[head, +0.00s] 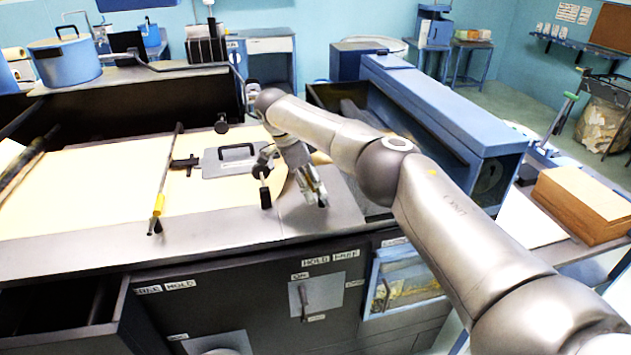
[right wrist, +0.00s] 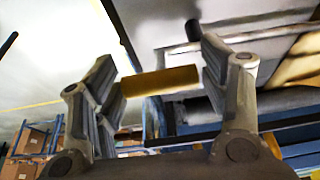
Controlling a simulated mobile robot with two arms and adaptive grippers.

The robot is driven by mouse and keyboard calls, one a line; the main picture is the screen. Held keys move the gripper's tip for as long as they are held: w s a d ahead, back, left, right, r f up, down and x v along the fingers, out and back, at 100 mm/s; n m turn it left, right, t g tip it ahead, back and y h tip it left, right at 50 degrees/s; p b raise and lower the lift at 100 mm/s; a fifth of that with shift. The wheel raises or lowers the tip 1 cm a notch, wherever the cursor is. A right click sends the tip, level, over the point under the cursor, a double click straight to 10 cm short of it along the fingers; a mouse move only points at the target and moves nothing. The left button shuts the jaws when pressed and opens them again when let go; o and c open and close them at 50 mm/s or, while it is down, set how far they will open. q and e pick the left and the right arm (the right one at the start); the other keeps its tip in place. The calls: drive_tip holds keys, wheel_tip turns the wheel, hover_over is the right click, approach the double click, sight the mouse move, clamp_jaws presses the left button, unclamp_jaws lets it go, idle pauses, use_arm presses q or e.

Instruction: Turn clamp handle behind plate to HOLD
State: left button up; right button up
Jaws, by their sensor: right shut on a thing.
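My right gripper (head: 313,192) is over the right end of the bench top in the head view. In the right wrist view its two fingers (right wrist: 160,85) stand either side of a short brown-yellow cylinder (right wrist: 165,80), which spans between them. I cannot tell whether this cylinder is the clamp handle. A grey plate (head: 225,168) with a black grip lies on the cream sheet, left of the gripper. My left gripper is not in view.
A long blue housing (head: 440,110) stands right of the bench, behind my right arm. Brown stacked sheets (head: 580,205) lie at the far right. An open drawer (head: 60,315) is at lower left.

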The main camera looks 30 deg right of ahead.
drive_tip(key=shift+a+f, duration=0.25)
idle(0.3)
drive_tip(key=o, duration=1.3)
drive_tip(key=shift+c, duration=0.2)
drive_tip(key=shift+o, duration=1.2)
drive_tip(key=shift+h, duration=0.3)
drive_tip(key=shift+r, duration=0.3)
drive_tip(key=v, duration=0.7)
drive_tip(key=shift+w+a, duration=0.1)
drive_tip(key=shift+f, duration=0.1)
